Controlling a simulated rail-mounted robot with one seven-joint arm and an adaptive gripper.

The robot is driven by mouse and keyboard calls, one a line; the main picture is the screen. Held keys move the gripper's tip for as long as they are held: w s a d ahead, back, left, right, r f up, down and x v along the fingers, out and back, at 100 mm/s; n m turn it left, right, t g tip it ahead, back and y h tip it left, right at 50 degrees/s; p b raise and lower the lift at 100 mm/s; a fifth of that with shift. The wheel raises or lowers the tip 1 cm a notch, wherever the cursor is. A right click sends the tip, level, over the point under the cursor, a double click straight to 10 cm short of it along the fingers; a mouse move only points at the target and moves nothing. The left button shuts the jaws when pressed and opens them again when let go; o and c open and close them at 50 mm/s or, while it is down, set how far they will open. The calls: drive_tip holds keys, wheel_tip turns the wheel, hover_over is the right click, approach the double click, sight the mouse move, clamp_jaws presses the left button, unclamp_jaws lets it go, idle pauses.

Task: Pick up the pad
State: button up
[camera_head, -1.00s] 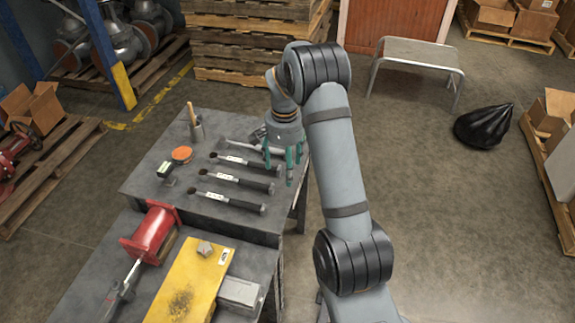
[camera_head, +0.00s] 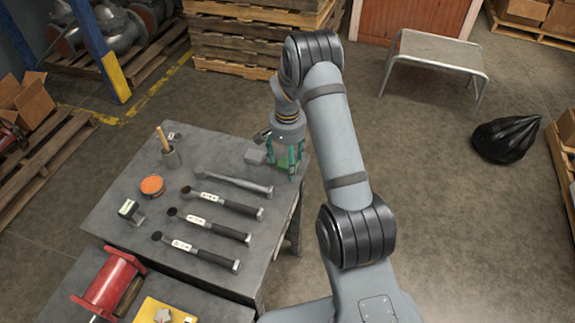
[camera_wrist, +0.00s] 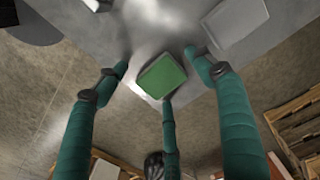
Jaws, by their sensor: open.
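A small green pad (camera_wrist: 162,76) with a pale edge lies on the grey table near its edge. In the head view only part of the pad (camera_head: 284,162) shows between my fingers at the table's back right corner. My gripper (camera_head: 287,168) points down over it with its teal fingers spread. In the wrist view my gripper (camera_wrist: 160,74) has one finger on each side of the pad and a third close to its near edge. Whether any finger touches the pad I cannot tell.
A grey block (camera_head: 255,156) lies just left of the pad. Open floor lies right of the table.

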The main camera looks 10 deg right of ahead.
drive_tip(key=shift+w, duration=0.1)
drive_tip(key=c, duration=0.4)
drive_tip(key=shift+d, duration=0.1)
drive_tip(key=c, duration=0.7)
drive_tip(key=shift+c, duration=0.2)
